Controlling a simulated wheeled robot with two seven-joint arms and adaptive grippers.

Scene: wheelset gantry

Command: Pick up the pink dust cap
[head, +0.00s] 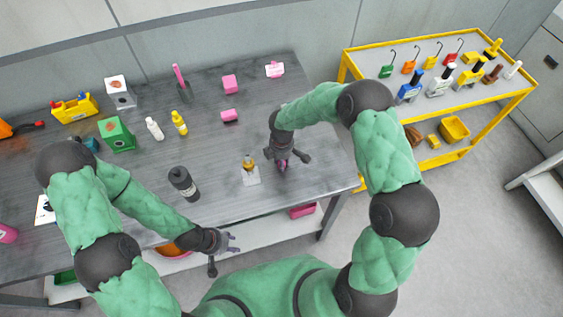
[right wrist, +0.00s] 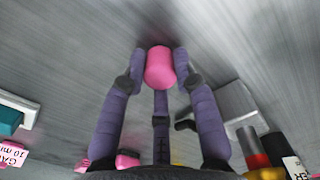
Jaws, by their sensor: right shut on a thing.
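The pink dust cap (right wrist: 160,68) is a small rounded pink piece, held between the fingertips of my right gripper (right wrist: 161,62) in the right wrist view. In the head view my right gripper (head: 283,166) points down over the right part of the grey table, and only a little pink shows between its fingers. I cannot tell whether the cap touches the table top. My left gripper (head: 225,253) is empty, with its fingers spread, at the table's front edge.
A small amber bottle on a white stand (head: 250,176) is just left of my right gripper. Pink blocks (head: 230,116) and other items lie farther back. A yellow-framed cart (head: 440,95) with bottles and tools is at right.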

